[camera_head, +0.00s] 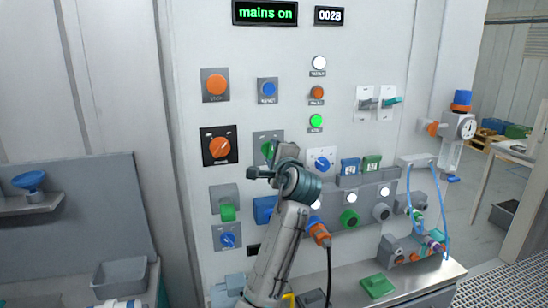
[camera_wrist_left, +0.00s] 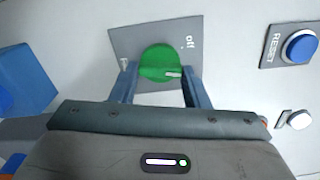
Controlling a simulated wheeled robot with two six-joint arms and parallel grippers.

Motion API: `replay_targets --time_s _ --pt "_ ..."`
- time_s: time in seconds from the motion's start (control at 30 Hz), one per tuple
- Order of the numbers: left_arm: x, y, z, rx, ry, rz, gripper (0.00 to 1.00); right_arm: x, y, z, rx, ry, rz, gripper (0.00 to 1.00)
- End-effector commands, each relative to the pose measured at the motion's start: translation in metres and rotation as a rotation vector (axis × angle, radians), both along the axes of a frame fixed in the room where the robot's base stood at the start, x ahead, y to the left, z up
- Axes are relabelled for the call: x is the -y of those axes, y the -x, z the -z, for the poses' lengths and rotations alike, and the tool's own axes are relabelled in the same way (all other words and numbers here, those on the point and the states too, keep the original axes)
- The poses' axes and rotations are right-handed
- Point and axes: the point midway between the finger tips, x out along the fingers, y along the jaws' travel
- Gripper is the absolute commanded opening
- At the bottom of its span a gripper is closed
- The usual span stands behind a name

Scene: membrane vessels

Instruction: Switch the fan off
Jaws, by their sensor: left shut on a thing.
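A green rotary knob (camera_wrist_left: 160,63) sits on a grey square plate (camera_wrist_left: 123,44) on the panel. The word "off" is printed on the plate, up and right of the knob in the left wrist view. The knob's white mark points to the right in that view. My left gripper (camera_wrist_left: 160,82) is shut on the knob, with one blue finger on each side. In the head view the green knob (camera_head: 266,148) is partly hidden behind my left gripper (camera_head: 272,161). My right gripper is not in view.
A blue RESET button (camera_head: 268,89) is above the knob, and a red-orange rotary switch (camera_head: 219,147) is to its left. A blue knob (camera_head: 322,164) is to the right. A green-lit display (camera_head: 265,13) reads "mains on". A steel ledge (camera_head: 345,289) runs below.

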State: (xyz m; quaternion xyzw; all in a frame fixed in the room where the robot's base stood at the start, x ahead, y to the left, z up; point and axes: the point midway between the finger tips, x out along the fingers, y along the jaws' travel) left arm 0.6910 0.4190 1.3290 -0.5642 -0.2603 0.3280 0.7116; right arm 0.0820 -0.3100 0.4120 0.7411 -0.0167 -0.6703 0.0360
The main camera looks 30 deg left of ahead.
Motion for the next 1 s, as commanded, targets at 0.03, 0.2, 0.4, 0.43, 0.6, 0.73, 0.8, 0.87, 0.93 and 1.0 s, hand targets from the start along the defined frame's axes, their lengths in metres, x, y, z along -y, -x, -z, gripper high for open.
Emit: replay_targets --time_s 0.03,0.2,0.4,0.43,0.6,0.73,0.8,0.87,0.93,1.0 --pt "0.0 0.0 0.002 0.033 0.029 0.0 0.19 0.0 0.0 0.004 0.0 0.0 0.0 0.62" --pt "0.0 0.0 0.003 0.155 0.135 0.0 0.19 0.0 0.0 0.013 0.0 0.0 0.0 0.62" --pt "0.0 0.0 0.002 0.297 0.255 0.0 0.19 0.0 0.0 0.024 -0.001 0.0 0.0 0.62" --pt "0.0 0.0 0.002 0.316 0.272 0.0 0.19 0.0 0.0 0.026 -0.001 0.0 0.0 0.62" --pt "0.0 0.0 0.001 0.419 0.358 -0.001 0.19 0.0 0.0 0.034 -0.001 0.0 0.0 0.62" --pt "0.0 0.0 0.001 0.48 0.412 -0.001 0.19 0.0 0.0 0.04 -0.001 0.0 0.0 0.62" --pt "0.0 0.0 0.001 0.508 0.436 0.0 0.19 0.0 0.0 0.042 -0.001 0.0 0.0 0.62" --pt "0.0 0.0 0.001 0.527 0.453 0.0 0.19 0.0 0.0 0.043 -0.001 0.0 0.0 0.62" --pt "0.0 0.0 0.0 0.546 0.468 0.0 0.19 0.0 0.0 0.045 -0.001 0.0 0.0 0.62" --pt "0.0 0.0 0.0 0.56 0.481 0.0 0.19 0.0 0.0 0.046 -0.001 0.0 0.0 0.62"
